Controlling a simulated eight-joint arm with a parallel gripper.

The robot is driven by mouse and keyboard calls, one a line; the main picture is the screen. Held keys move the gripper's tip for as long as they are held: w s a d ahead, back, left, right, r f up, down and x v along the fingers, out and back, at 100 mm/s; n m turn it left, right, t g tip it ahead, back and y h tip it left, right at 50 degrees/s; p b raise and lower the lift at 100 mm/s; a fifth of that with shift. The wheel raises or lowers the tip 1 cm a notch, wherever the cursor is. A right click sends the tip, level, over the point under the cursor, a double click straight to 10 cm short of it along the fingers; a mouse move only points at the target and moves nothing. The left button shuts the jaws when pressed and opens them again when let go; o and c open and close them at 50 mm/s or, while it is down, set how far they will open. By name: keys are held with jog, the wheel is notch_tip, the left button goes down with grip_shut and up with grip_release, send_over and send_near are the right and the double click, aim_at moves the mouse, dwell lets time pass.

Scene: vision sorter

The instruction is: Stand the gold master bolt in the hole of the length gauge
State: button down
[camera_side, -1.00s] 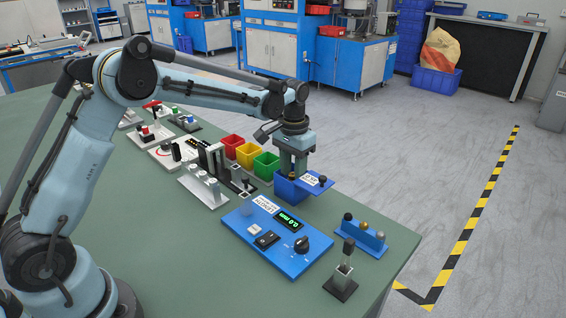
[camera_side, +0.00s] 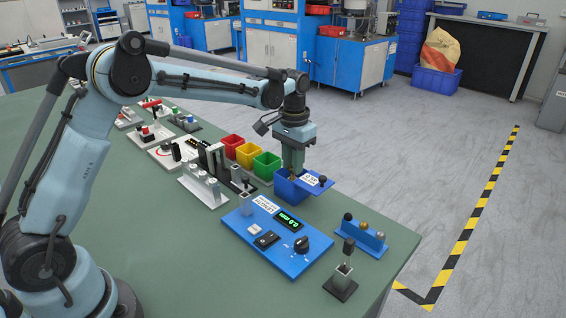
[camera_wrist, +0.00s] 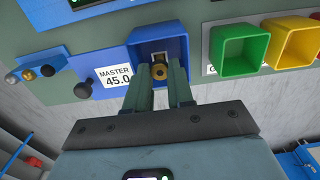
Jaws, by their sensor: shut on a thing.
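My gripper (camera_wrist: 160,82) is shut on the gold master bolt (camera_wrist: 159,71), whose round gold end shows between the fingertips in the wrist view. In the side view my gripper (camera_side: 294,170) points down over the blue bin (camera_side: 285,190), beside the blue master stand (camera_side: 313,180). The bolt cannot be made out clearly there. The length gauge (camera_side: 245,236) is a blue panel with a green display, a knob and switches, on the table to the left of and nearer than the gripper. A small grey post (camera_side: 246,203) stands at its far left corner; its hole is not clear.
The master stand, labelled MASTER 45.0 (camera_wrist: 115,76), has a black knob. A green bin (camera_side: 266,165), a yellow bin and a red bin stand in a row past the blue bin. A blue rack (camera_side: 371,248) holds several round-headed pieces.

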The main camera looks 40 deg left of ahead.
aim_at(291, 168)
jog(key=shift+r, duration=2.1)
jog(key=shift+s+r, duration=0.25)
jog(key=s+a+r, duration=0.1)
jog(key=s+r, duration=0.2)
jog(key=s, duration=0.4)
jog(key=s+a+r, duration=0.1)
jog(key=s+r, duration=0.2)
jog(key=s, duration=0.3)
notch_tip(291, 168, down, 6)
jog(key=shift+s+f, duration=0.1)
jog(key=shift+f, duration=1.7)
dwell(0.7)
